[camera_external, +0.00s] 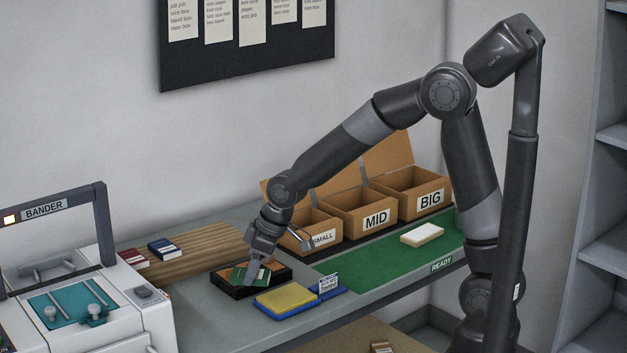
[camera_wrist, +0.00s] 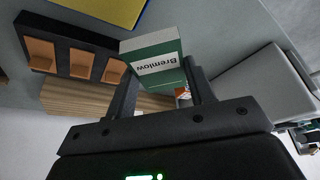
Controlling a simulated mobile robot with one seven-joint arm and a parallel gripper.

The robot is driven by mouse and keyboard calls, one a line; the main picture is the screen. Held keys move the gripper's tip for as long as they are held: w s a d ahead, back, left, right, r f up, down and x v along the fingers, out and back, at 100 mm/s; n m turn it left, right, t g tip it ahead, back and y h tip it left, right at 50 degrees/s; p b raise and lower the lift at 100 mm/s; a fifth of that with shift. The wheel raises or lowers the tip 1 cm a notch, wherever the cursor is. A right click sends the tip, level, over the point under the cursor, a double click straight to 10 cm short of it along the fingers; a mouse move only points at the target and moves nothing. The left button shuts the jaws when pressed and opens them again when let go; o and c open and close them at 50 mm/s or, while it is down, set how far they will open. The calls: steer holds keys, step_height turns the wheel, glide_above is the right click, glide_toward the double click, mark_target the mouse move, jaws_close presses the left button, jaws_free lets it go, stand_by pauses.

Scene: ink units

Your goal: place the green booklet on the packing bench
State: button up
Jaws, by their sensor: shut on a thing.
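The green booklet, with a white "Bremlow" label and pale page edges, is between my gripper's fingers in the wrist view (camera_wrist: 155,60). In the external view the booklet (camera_external: 263,274) shows at the black tray with orange slots (camera_external: 240,294), overlapping it in the picture. I cannot tell whether it touches the tray. My gripper (camera_external: 257,266) points down there, shut on the booklet; it also shows in the wrist view (camera_wrist: 160,90). The packing bench (camera_external: 215,322) has a grey top, bare in front of the tray. The tray shows at left in the wrist view (camera_wrist: 62,40).
A yellow pad on a blue base (camera_external: 285,299) and a small sign (camera_external: 329,284) stand right of the tray. The green READY mat (camera_external: 365,274) holds a pale block (camera_external: 422,235). Cardboard boxes (camera_external: 365,215) stand behind. Booklets lie on a ribbed board (camera_external: 205,257); the bander (camera_external: 125,310) is left.

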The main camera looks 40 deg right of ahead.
glide_above(220, 330)
steer(key=d, duration=0.1)
steer(key=f, duration=0.2)
steer(key=s+f, duration=0.1)
steer(key=f, duration=0.1)
steer(key=shift+f, duration=2.3)
steer(key=shift+f, duration=0.1)
steer(key=o, duration=1)
steer(key=v, duration=1.2)
steer(key=shift+d+r, duration=0.1)
steer(key=shift+r, duration=0.1)
